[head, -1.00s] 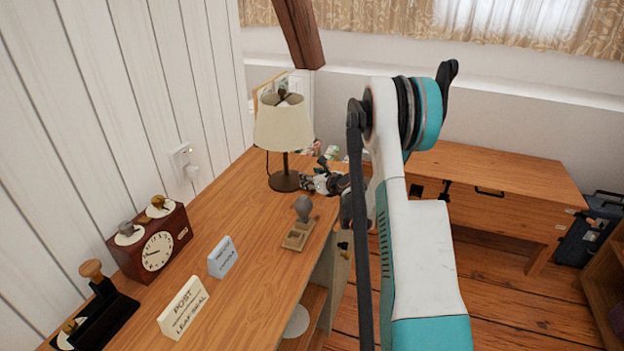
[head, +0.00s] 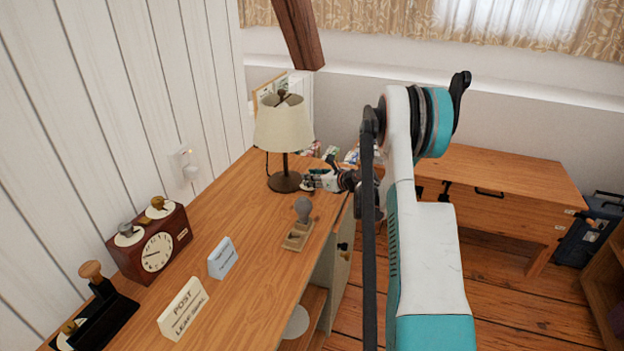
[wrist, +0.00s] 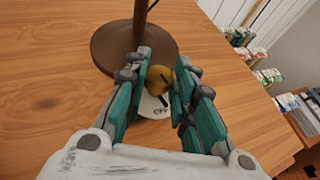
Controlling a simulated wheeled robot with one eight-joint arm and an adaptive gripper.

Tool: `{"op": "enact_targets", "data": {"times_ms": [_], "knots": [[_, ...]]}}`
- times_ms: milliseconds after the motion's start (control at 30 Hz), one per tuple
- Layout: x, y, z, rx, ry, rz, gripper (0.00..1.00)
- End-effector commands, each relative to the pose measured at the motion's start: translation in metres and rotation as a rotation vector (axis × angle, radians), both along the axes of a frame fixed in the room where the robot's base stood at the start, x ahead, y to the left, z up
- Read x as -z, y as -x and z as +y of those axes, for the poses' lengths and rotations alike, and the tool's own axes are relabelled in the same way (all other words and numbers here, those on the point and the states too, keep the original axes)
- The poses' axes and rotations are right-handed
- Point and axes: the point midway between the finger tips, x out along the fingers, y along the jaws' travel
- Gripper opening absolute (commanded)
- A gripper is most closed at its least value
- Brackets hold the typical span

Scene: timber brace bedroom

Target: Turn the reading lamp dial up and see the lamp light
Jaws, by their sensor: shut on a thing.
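The reading lamp (head: 283,127) stands on the wooden desk, with a cream shade and a dark round base; its shade shows no clear glow. In the wrist view its brown base (wrist: 105,52) and stem are at the top. A brass dial knob (wrist: 158,80) with a dark pointer line sits on a white plate (wrist: 150,108) marked OFF, beside the lamp base. My gripper (wrist: 163,64) has its teal fingers on either side of the knob and is shut on it. In the head view my gripper (head: 318,180) is right of the lamp base; the dial is hidden there.
A grey-knobbed stamp on a wooden block (head: 299,232) stands near the desk's right edge, close to my gripper. A wooden chest (head: 500,190) is to the right.

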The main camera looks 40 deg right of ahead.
Motion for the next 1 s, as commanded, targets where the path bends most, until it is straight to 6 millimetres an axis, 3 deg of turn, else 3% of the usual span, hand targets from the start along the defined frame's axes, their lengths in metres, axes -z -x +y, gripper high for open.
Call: {"op": "enact_targets", "data": {"times_ms": [600,1000], "knots": [[0.0007,-0.0052,-0.0097,-0.581,-0.001,0.0,0.0],[0.0008,-0.0079,-0.0114,-0.841,0.001,0.001,0.0]]}}
